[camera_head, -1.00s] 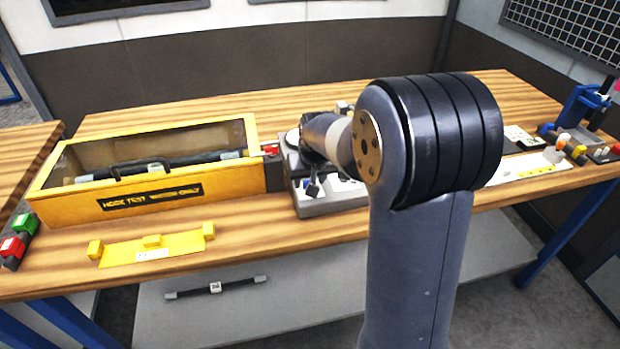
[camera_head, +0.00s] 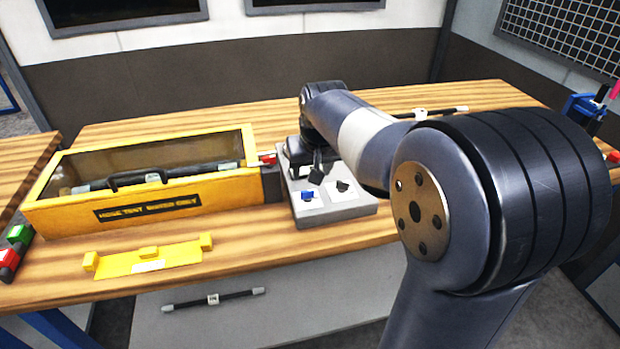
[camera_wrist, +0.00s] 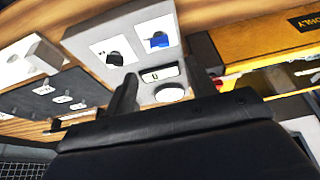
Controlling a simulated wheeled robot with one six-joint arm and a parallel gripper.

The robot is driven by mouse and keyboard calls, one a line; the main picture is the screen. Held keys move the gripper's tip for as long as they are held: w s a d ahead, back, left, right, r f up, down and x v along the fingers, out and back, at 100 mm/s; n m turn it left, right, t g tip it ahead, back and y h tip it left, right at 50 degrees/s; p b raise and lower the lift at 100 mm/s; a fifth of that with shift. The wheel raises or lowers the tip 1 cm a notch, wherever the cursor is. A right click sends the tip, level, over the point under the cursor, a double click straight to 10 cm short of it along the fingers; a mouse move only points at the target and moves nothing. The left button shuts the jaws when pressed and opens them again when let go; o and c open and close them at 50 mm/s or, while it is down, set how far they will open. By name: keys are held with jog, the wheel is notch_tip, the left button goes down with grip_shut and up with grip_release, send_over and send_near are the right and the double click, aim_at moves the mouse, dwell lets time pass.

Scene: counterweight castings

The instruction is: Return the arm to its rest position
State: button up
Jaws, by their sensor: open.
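My arm reaches over the bench from the lower right. My gripper (camera_head: 316,168) is above the rear of a grey control box (camera_head: 345,212) in the head view. In the wrist view my gripper (camera_wrist: 165,88) is open, its two dark fingers apart with nothing between them. Beyond the fingers, the wrist view shows the box with a blue knob (camera_wrist: 159,40), a black knob (camera_wrist: 114,58), a small display and a white round disc (camera_wrist: 169,94). My wrist hides part of the box's rear in the head view.
A yellow case (camera_head: 240,185) with a clear top and a bar inside stands left of the control box. A yellow bracket (camera_head: 150,262) lies in front of it. Another bar (camera_head: 440,112) lies behind my arm. A lower shelf (camera_head: 300,315) holds a third bar (camera_head: 213,299).

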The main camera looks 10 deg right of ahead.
aim_at(307, 191)
jog(key=shift+s+r, duration=0.2)
jog(key=shift+r, duration=0.2)
jog(key=shift+f, duration=0.1)
jog(key=x, duration=1)
jog(key=shift+w+f+p, duration=0.1)
jog(key=shift+f+p, duration=0.15)
jog(key=shift+p, duration=0.05)
jog(key=shift+f+n, duration=0.1)
jog(key=shift+n, duration=0.2)
